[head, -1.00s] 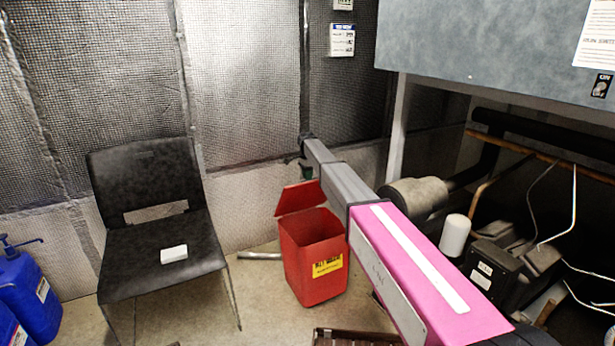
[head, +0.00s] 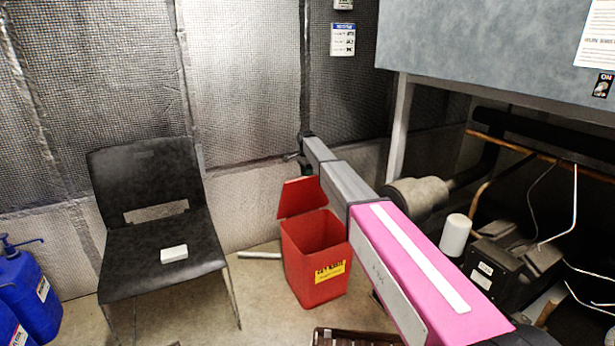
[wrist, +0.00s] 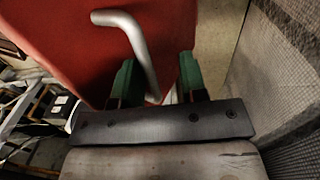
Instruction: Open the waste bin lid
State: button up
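The red waste bin (head: 312,290) stands on the floor in the middle of the head view, with a yellow label on its front. Its red lid (head: 302,197) is tilted up at the back and the bin's mouth is open. In the wrist view, the red lid (wrist: 60,50) fills the upper left, and a grey bent bar (wrist: 135,40) on it reaches down between my fingers. My gripper (wrist: 157,75) has two green fingers standing apart, with a gap around the bar's lower end. In the head view my gripper is small and partly hidden behind the lid and arm.
A black chair (head: 160,250) with a white box (head: 174,253) on its seat stands at left. Blue jugs (head: 30,295) are at far left. Compressor machinery (head: 495,265) and pipes are at right under a grey cabinet (head: 480,50). A brown slatted thing (head: 350,337) lies in front.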

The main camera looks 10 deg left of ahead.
jog(key=w+a+r, duration=0.5)
jog(key=w+r, duration=0.2)
dwell(1.3)
jog(key=shift+w+r, duration=0.1)
dwell(0.3)
notch_tip(320, 180, up, 10)
jog(key=shift+w+a+r, duration=0.15)
jog(key=shift+w+r, duration=0.1)
dwell(0.3)
